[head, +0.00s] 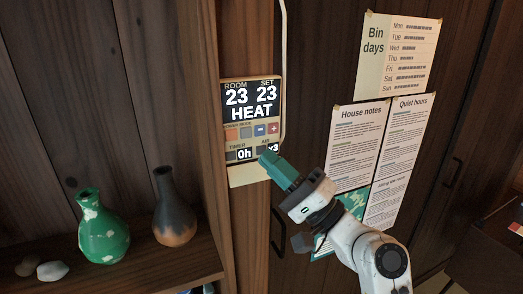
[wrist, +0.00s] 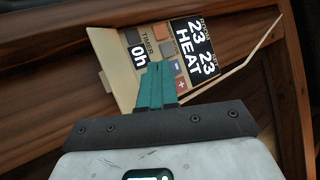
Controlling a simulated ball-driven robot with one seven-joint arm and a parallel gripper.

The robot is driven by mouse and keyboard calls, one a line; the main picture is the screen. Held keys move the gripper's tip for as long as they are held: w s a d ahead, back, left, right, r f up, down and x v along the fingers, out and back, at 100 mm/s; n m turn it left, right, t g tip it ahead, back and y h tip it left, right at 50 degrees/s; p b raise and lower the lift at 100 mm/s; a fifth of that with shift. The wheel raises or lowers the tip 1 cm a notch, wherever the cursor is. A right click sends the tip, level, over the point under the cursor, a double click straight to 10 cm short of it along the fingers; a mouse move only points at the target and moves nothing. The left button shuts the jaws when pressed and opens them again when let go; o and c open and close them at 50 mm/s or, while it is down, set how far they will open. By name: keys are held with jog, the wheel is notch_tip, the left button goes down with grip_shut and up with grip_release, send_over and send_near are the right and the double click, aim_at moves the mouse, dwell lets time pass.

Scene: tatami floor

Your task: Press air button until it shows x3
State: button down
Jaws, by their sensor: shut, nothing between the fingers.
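The wall control panel (head: 251,125) is a beige unit with a dark display reading ROOM 23, SET 23 and HEAT. Below the display is a row of small buttons, with a blue minus and a red plus (head: 273,128) at the right. The TIMER field (head: 238,155) reads 0h. The AIR field (head: 272,148) reads x3, partly covered by my gripper. My gripper (head: 266,157) is shut and empty, its teal fingertips at the panel's lower right. In the wrist view the panel (wrist: 128,75) is tilted, and the fingers (wrist: 157,68) hide the AIR area. I cannot tell whether they touch it.
A green vase (head: 103,230), a dark vase (head: 174,215) and pale stones (head: 52,270) stand on a wooden shelf at the lower left. Paper notices (head: 358,145) hang right of the panel. A pale cable (head: 284,60) runs down beside it.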

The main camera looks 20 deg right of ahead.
jog(key=s, duration=0.5)
dwell(0.3)
dwell(1.4)
jog(key=s+a+f+n+g+h, duration=0.1)
jog(key=s+f+n+g+h, duration=0.15)
jog(key=f, duration=0.65)
jog(key=s+f+n+g+h, duration=0.15)
jog(key=f+g, duration=0.25)
jog(key=f, duration=0.5)
jog(key=s+a+f+n+g+h, duration=0.1)
jog(key=s+f+n+g+h, duration=0.15)
jog(key=f, duration=0.65)
jog(key=s+d+f+n+g+h, duration=0.1)
jog(key=s+d+f+g+h, duration=0.2)
jog(key=s+f, duration=0.4)
jog(key=s+d+f+n+g+h, duration=0.1)
jog(key=s+d+f+g+h, duration=0.3)
jog(key=s, duration=1)
notch_tip(320, 180, down, 4)
jog(key=d+g, duration=0.2)
jog(key=g, duration=0.1)
jog(key=shift+d+f+n, duration=0.15)
jog(key=shift+n, duration=0.2)
jog(key=c, duration=1.8)
grip_release()
